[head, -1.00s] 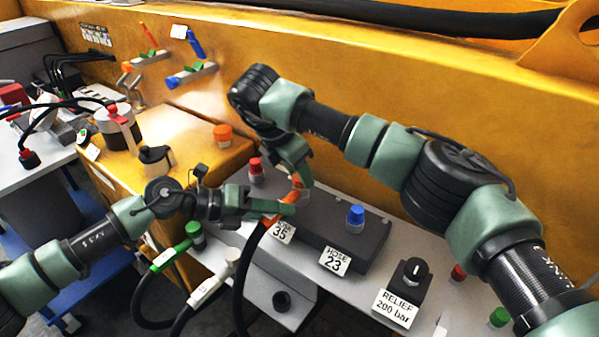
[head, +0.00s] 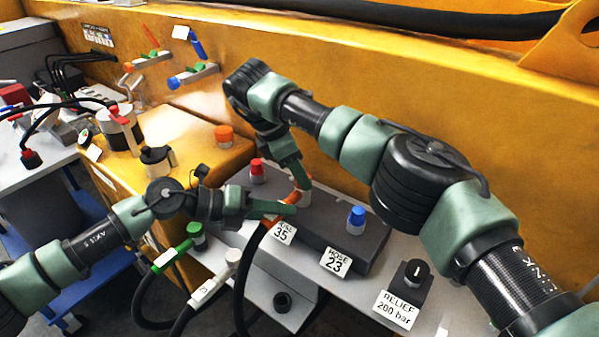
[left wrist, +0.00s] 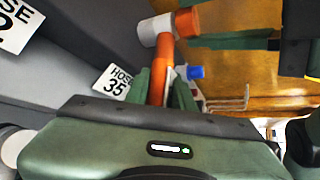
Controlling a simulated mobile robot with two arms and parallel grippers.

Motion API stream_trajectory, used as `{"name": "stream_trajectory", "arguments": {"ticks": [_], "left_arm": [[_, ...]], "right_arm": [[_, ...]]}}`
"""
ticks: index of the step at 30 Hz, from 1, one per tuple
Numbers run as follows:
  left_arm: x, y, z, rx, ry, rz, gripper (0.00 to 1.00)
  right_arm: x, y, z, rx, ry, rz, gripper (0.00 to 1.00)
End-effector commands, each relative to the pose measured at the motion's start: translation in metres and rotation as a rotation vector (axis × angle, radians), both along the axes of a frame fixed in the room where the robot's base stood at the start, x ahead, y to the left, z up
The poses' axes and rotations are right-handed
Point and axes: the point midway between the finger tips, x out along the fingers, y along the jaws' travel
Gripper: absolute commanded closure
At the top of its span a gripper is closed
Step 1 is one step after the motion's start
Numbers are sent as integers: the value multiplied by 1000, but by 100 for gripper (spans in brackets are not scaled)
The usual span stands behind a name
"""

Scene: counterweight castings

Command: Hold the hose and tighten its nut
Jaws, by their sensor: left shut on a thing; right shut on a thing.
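The black hose (head: 240,285) has an orange end (head: 272,224); that end also shows in the left wrist view (left wrist: 159,75). My left gripper (head: 285,210) is shut on this orange end, beside the HOSE 35 plate (head: 281,234). In the left wrist view the end runs up to a pale elbow with an orange nut (left wrist: 187,22) on its side. My right gripper (head: 301,184) points down from above and is shut at the nut, which its fingers mostly cover in the head view. Green fingers reach the nut in the left wrist view.
Green-ended (head: 170,258) and white-ended (head: 215,278) hoses hang at left. A yellow wall (head: 400,95) rises behind.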

Motion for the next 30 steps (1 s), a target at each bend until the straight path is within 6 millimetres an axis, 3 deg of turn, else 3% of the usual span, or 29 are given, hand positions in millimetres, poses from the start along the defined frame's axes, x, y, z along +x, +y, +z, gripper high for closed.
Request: {"name": "stream_trajectory", "arguments": {"ticks": [5, 6, 8, 19, 30], "left_arm": [[-1, 1, -3, 4, 4, 0, 100], [-1, 1, -3, 4, 5, 1, 100], [-1, 1, -3, 4, 4, 0, 100], [-1, 1, -2, 3, 5, -1, 100], [-1, 0, -2, 3, 5, -1, 100]], "right_arm": [[1, -2, 0, -4, -1, -3, 100], [1, -2, 0, -4, -2, -3, 60], [1, -2, 0, -4, -2, -2, 43], [0, 1, 4, -1, -1, 1, 43], [-6, 21, 56, -2, -5, -2, 43]]}}
